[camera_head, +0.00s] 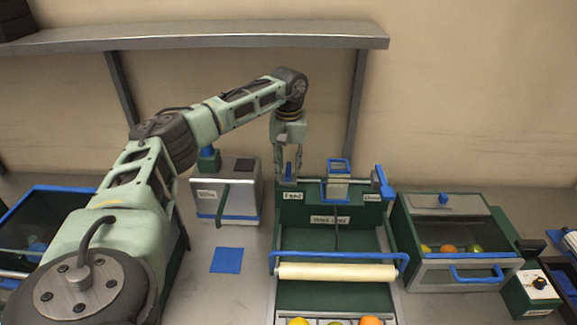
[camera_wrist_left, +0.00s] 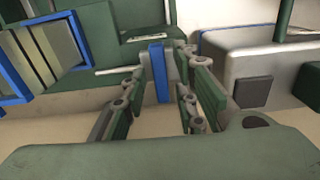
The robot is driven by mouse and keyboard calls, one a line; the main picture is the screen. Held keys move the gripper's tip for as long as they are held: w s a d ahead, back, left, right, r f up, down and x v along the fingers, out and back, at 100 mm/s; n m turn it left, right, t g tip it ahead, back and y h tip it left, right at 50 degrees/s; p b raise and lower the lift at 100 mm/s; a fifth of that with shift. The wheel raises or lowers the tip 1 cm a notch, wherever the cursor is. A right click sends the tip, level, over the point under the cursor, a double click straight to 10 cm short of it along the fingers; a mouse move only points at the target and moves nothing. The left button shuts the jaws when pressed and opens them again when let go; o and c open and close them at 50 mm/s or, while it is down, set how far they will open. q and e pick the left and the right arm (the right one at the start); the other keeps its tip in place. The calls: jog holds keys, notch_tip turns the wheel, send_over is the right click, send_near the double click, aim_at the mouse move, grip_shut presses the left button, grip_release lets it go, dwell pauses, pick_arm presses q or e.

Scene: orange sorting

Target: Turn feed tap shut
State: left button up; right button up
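The feed tap (camera_head: 288,182) is at the back left of the green washing unit, above a label that seems to read FEED. Its blue handle (camera_wrist_left: 158,72) stands upright in the left wrist view. My left gripper (camera_head: 288,168) points down over the tap from above. In the left wrist view its two fingers (camera_wrist_left: 162,92) are on either side of the blue handle, with a gap visible between them, so it looks open. Whether a fingertip touches the handle is hard to tell. The tap's base is partly hidden in the head view. My right gripper is not in view.
The washing unit (camera_head: 293,213) has a second blue lever (camera_head: 383,182) at its right and a blue-framed hopper (camera_head: 339,168) at its back. A grey machine (camera_head: 238,195) stands left of it, a fruit cabinet (camera_head: 455,270) right. A blue mat (camera_head: 227,260) lies on the table.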

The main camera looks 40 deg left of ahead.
aim_at(289, 169)
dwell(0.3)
pick_arm(q)
notch_tip(289, 169, up, 12)
dwell(0.4)
jog(key=shift+f, duration=0.15)
dwell(0.5)
